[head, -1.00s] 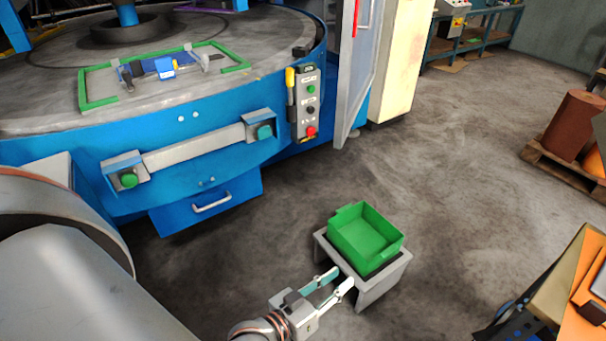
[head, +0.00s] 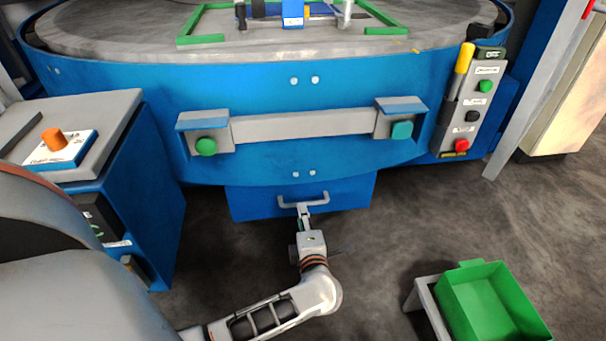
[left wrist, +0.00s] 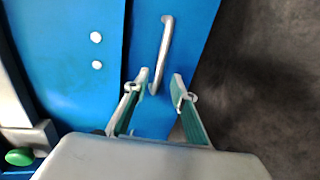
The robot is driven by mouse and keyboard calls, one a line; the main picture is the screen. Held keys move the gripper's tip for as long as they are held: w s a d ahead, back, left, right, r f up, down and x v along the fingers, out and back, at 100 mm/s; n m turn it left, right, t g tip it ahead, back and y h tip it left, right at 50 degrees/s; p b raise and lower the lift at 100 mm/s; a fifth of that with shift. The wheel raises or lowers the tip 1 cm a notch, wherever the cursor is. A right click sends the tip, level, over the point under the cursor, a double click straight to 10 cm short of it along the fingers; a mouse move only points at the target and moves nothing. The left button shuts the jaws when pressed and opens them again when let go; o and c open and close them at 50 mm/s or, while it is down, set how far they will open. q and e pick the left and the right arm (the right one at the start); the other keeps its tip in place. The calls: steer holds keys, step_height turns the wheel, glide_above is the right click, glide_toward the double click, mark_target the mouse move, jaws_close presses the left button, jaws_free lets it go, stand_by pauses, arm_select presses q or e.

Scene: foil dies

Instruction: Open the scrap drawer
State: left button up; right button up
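The scrap drawer (head: 348,196) is a blue front panel under the round blue machine, and it looks shut. Its light metal handle (head: 318,201) is a bar across the front. In the left wrist view the handle (left wrist: 163,50) runs upright in the picture, with its lower end between the fingertips. My left gripper (head: 303,208) is right at the handle in the head view. In the left wrist view my left gripper (left wrist: 160,80) has its fingers apart on either side of the handle, with gaps visible. My right gripper is not in view.
A green bin (head: 485,300) on a grey stand is on the floor at the lower right. A blue cabinet (head: 150,215) with an orange knob stands left of the drawer. A control panel (head: 470,110) hangs at the right. The floor before the drawer is otherwise clear.

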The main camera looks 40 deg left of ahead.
arm_select(q)
steer(key=shift+b+x, duration=0.7)
steer(key=shift+x, duration=2.5)
jaws_close()
